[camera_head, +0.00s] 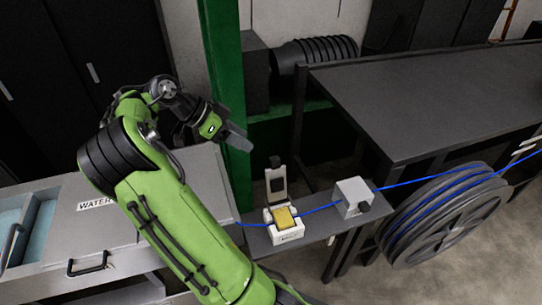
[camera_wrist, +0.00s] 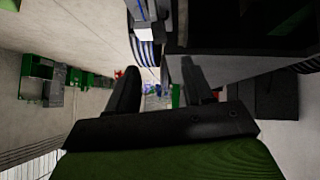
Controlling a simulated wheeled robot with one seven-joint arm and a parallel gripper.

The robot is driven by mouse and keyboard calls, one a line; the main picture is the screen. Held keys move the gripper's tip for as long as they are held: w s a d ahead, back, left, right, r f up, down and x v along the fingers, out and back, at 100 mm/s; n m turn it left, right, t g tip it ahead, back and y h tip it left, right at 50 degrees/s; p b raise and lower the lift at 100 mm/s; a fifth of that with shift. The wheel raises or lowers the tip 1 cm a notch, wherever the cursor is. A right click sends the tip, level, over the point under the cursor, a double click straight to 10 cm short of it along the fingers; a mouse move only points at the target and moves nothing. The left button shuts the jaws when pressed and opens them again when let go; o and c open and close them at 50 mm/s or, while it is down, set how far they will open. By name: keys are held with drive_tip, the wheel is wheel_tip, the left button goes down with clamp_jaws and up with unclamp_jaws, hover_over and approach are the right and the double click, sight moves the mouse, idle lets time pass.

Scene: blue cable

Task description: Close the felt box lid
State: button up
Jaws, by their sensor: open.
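The felt box (camera_head: 285,228) is a small white box with yellow felt inside, on a grey bench in the head view. Its lid (camera_head: 277,184) stands open and upright at the back of the box. The blue cable (camera_head: 320,209) passes through the box area, over or beside the felt; I cannot tell which. My gripper (camera_head: 234,139) is up and to the left of the lid, clear of it and empty. In the wrist view my gripper's two fingers (camera_wrist: 160,88) stand apart with nothing between them. The felt box cannot be made out in the wrist view.
A grey block (camera_head: 351,197) on the bench carries the cable, right of the box. A cable reel (camera_head: 445,215) stands farther right, below a dark table (camera_head: 430,95). A green post (camera_head: 222,60) rises behind my gripper. A grey cabinet marked WATER (camera_head: 95,215) is at left.

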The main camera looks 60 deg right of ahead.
sight(274, 158)
drive_tip(key=b+x, duration=0.2)
drive_tip(key=x, duration=1)
drive_tip(key=shift+d+f, duration=0.15)
drive_tip(key=shift+f, duration=0.1)
drive_tip(key=shift+r, duration=0.1)
clamp_jaws()
